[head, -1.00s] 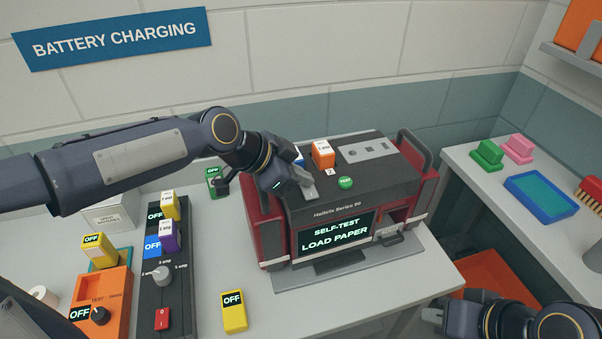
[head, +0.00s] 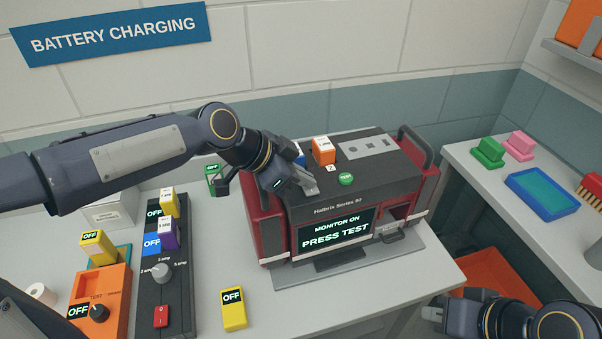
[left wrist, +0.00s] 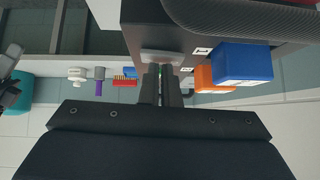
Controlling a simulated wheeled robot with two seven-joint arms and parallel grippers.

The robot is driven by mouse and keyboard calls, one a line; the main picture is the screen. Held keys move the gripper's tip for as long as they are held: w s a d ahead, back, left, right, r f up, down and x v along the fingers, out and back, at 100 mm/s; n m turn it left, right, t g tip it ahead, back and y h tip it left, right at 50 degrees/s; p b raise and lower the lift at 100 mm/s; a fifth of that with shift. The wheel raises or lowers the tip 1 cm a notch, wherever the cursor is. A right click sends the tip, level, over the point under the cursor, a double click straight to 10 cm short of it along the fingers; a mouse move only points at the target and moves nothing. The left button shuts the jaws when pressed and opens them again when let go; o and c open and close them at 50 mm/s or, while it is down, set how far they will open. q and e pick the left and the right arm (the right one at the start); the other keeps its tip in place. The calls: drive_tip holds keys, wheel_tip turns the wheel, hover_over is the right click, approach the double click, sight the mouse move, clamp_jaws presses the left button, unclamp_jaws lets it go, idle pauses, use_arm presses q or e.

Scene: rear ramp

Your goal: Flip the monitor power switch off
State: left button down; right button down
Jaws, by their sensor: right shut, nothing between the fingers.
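The red and black monitor (head: 345,205), lettered Heltrix Series 90, stands on the grey bench. Its screen (head: 335,232) reads "MONITOR ON" and "PRESS TEST". A round green TEST button (head: 345,179) is on its top. My left gripper (head: 309,187) is at the top front left edge of the monitor. In the left wrist view its dark fingers (left wrist: 162,86) are close together, with their tips by a grey part. I cannot make out the monitor's power switch. My right gripper (head: 433,310) is shut and empty at the lower right, away from the monitor.
An orange block (head: 323,150) and a partly hidden blue one stand on the monitor's top. A black charger (head: 166,280) with a red switch (head: 161,316), an orange tester (head: 100,300) and a yellow OFF block (head: 234,310) are on the left. A side bench holds a blue tray (head: 542,193).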

sight(305, 191)
use_arm(q)
drive_tip(key=shift+s+d+f, duration=0.1)
drive_tip(key=shift+s, duration=0.15)
